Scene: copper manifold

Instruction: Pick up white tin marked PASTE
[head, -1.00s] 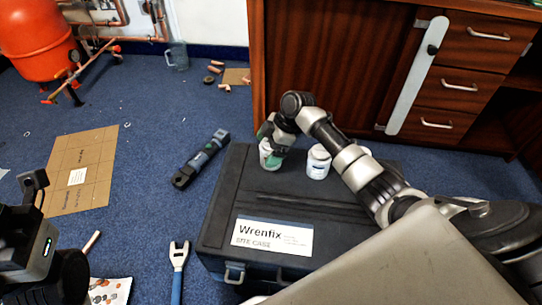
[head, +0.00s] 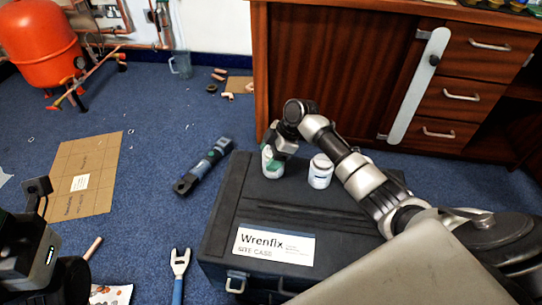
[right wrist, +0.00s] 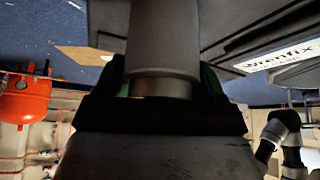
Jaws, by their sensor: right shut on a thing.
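My right gripper (head: 273,157) is shut on a white tin (head: 267,167) at the back left of the dark case. Its green-tipped fingers cover part of the tin, and no marking on it can be read. I cannot tell whether the tin still touches the lid. In the right wrist view the held tin (right wrist: 163,45) shows as a shaded grey cylinder between the fingers.
The dark Wrenfix case (head: 225,225) bears the tins. A wooden cabinet (head: 330,75) stands close behind it. A blue-grey tool (head: 205,165) and a blue-handled spanner (head: 179,270) lie on the carpet to its left, near a cardboard sheet (head: 90,180).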

